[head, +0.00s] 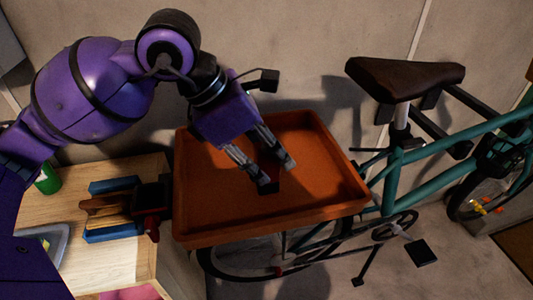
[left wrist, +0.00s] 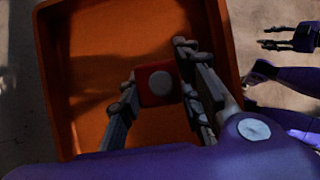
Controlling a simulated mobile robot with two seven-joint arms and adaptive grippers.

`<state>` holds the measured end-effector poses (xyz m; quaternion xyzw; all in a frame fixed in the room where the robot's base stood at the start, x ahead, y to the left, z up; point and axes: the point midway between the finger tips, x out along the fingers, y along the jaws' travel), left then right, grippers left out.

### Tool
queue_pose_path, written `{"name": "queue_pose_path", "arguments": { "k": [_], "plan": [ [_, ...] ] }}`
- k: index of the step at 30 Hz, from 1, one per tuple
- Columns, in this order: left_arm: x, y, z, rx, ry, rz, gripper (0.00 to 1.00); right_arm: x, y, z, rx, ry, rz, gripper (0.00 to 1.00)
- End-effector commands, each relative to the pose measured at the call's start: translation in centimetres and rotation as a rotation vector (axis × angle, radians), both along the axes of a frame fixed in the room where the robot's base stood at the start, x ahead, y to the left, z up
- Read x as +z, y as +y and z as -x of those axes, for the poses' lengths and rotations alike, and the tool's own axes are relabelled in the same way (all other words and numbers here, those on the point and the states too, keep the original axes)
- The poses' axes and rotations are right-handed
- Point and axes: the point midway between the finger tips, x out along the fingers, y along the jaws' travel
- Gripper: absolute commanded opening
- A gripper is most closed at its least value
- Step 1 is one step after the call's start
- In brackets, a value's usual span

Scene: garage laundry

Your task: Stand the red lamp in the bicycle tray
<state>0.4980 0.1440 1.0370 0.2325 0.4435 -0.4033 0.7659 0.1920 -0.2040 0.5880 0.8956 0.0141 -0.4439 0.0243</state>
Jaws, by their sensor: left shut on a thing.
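The red lamp (left wrist: 158,84) is a small red block with a pale round spot on top, seen between my left fingers in the left wrist view. In the head view its dark lower part (head: 269,187) shows at the fingertips. My left gripper (head: 278,173) reaches down inside the orange bicycle tray (head: 330,185) and is shut on the lamp. The lamp looks upright, low over the tray floor; I cannot tell whether it touches. My right gripper (left wrist: 287,38) shows at the upper right of the left wrist view, fingers apart and empty, away from the tray.
The teal bicycle (head: 430,180) with a dark saddle (head: 402,78) stands right of the tray. A wooden bench (head: 105,265) at left carries a blue holder (head: 108,236), a green can (head: 47,180) and a grey tray (head: 50,243). The tray's right part is bare.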

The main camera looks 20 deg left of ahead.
Motion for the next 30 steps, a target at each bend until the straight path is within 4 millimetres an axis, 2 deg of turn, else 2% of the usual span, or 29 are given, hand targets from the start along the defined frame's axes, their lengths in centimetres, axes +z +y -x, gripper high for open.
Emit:
{"name": "queue_pose_path", "arguments": {
  "k": [4, 5, 9, 17, 22, 26, 30],
  "plan": [
    [-0.4, 0.0, 0.0, 0.000, 0.001, -0.001, 0.02, -0.3, 0.0, 0.2, 0.000, 0.004, 0.000, 0.40],
    [-0.4, 0.0, 0.0, -0.001, 0.001, 0.000, 0.33, -0.4, 0.0, 0.2, 0.000, 0.004, 0.000, 0.40],
    [-0.3, 0.0, 0.0, 0.000, 0.001, -0.001, 0.51, -0.3, 0.0, 0.4, -0.002, 0.007, 0.001, 0.40],
    [-0.3, 0.0, 0.0, 0.000, 0.000, 0.000, 0.51, -0.4, -0.1, 0.9, -0.004, 0.016, 0.002, 0.40],
    [0.7, 0.3, 0.1, 0.001, -0.001, -0.001, 0.51, -0.1, -0.2, 0.9, -0.004, 0.015, 0.003, 0.40],
    [2.6, 1.3, 0.8, 0.002, -0.003, -0.003, 0.51, -0.1, -0.2, 0.9, -0.004, 0.015, 0.003, 0.40],
    [5.4, 2.6, 1.6, 0.004, -0.003, -0.003, 0.51, -0.1, -0.2, 0.9, -0.004, 0.015, 0.003, 0.40]
  ]
}}
